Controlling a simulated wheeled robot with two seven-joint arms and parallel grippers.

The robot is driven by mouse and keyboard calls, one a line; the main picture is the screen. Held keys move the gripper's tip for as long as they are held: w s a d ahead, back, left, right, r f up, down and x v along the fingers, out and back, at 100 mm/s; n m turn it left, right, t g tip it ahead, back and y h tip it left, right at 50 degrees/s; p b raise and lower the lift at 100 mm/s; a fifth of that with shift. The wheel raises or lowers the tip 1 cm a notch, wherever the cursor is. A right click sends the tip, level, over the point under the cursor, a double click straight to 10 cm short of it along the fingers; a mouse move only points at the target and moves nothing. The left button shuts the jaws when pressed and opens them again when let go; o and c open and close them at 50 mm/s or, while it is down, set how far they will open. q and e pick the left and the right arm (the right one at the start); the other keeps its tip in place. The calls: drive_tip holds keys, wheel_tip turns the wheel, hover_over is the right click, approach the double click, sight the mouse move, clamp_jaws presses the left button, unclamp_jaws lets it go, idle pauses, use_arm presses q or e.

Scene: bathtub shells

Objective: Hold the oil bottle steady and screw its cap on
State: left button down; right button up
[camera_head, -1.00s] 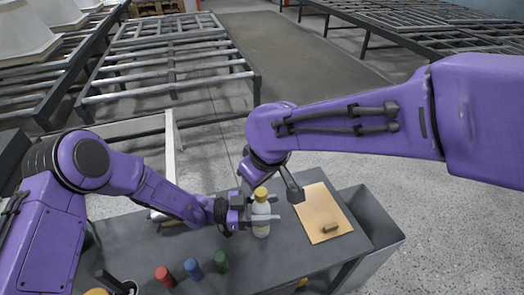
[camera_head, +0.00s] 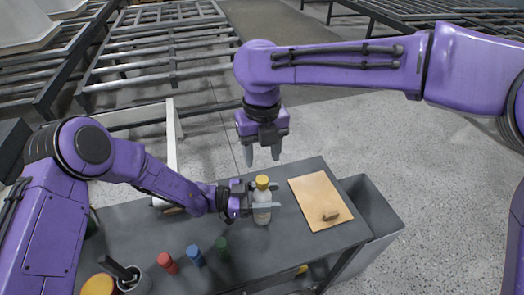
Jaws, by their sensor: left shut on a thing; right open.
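The oil bottle (camera_head: 262,212) is pale and stands upright on the grey table. A yellow cap (camera_head: 262,181) sits on top of its neck; I cannot tell how tightly it is seated. My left gripper (camera_head: 262,208) is shut around the upper body of the bottle, coming in from the left. My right gripper (camera_head: 263,155) is open and empty. It points down and hangs above the cap, with a gap between its fingertips and the cap.
A tan board (camera_head: 318,202) with a small brown block (camera_head: 330,215) lies right of the bottle. Red (camera_head: 168,263), blue (camera_head: 194,255) and green (camera_head: 222,247) cylinders stand at the front. A dark pot (camera_head: 134,282) stands front left. A grey bin (camera_head: 372,210) adjoins the table's right end.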

sight(262, 179)
wheel_tip(262, 179, down, 8)
drive_tip(key=shift+f, duration=0.1)
idle(0.5)
